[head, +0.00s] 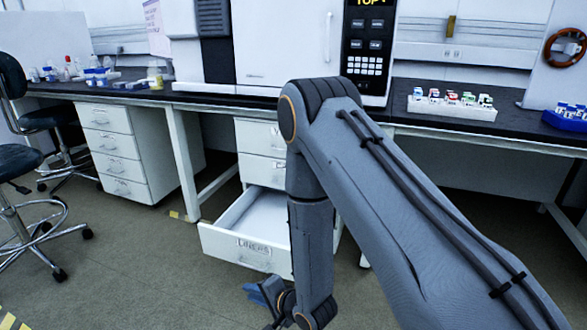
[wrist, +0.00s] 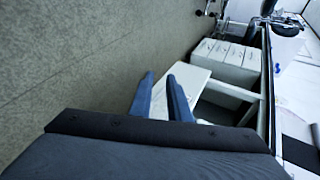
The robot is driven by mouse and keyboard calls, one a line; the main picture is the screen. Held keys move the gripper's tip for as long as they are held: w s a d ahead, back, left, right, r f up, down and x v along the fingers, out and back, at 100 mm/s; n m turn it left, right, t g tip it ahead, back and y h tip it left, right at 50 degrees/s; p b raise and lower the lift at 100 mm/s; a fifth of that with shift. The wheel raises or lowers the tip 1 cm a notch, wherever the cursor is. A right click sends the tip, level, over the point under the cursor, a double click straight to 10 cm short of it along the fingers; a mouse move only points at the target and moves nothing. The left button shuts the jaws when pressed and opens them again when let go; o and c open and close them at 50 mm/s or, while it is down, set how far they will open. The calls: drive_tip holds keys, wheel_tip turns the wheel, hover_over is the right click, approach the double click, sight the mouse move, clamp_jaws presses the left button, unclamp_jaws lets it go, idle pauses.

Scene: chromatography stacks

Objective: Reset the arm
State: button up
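My grey arm crosses the right half of the head view, bends at the elbow above the bench front, and hangs down in front of the drawers. My gripper (head: 258,292) is low, near the bottom edge, beside the open drawer (head: 238,246) labelled "LINERS". In the wrist view its two blue fingers (wrist: 160,76) stand apart with nothing held between them. The pulled-out drawer (wrist: 190,83) shows just beyond the fingertips. I cannot tell how far the fingers are from the drawer. My forearm hides part of the drawer's right side.
The bench (head: 205,98) has a large white instrument (head: 280,45) on it. A white rack of vials (head: 452,110) and a blue rack (head: 566,118) stand at right. A drawer cabinet (head: 118,155) and chairs (head: 30,110) are at left. The floor (head: 130,270) is clear in front.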

drive_tip(key=s+d+r+n+g+h, duration=0.1)
drive_tip(key=s+r+n+g+h, duration=0.2)
drive_tip(key=r, duration=0.4)
drive_tip(key=s+d+r+n+h, duration=0.2)
drive_tip(key=r+n, duration=0.3)
drive_tip(key=r, duration=0.3)
drive_tip(key=s+d+r+n+g+h, duration=0.2)
drive_tip(key=s+d+r+n, duration=0.3)
drive_tip(key=s, duration=0.5)
drive_tip(key=s+d+r+n+g+h, duration=0.1)
drive_tip(key=s+d+r+n+g, duration=0.15)
drive_tip(key=s+r, duration=0.7)
drive_tip(key=d+r+m+p, duration=0.3)
drive_tip(key=d+r+p, duration=0.7)
drive_tip(key=p, duration=0.5)
drive_tip(key=s+d+r+m+h+p, duration=0.1)
drive_tip(key=d+r+m+p, duration=0.3)
drive_tip(key=d+r+p, duration=0.6)
wheel_tip(320, 180, up, 4)
drive_tip(key=p, duration=0.4)
drive_tip(key=shift+s+d+r+p, duration=0.15)
drive_tip(key=shift+r+p, duration=0.1)
drive_tip(key=shift+p, duration=0.1)
drive_tip(key=shift+m, duration=0.25)
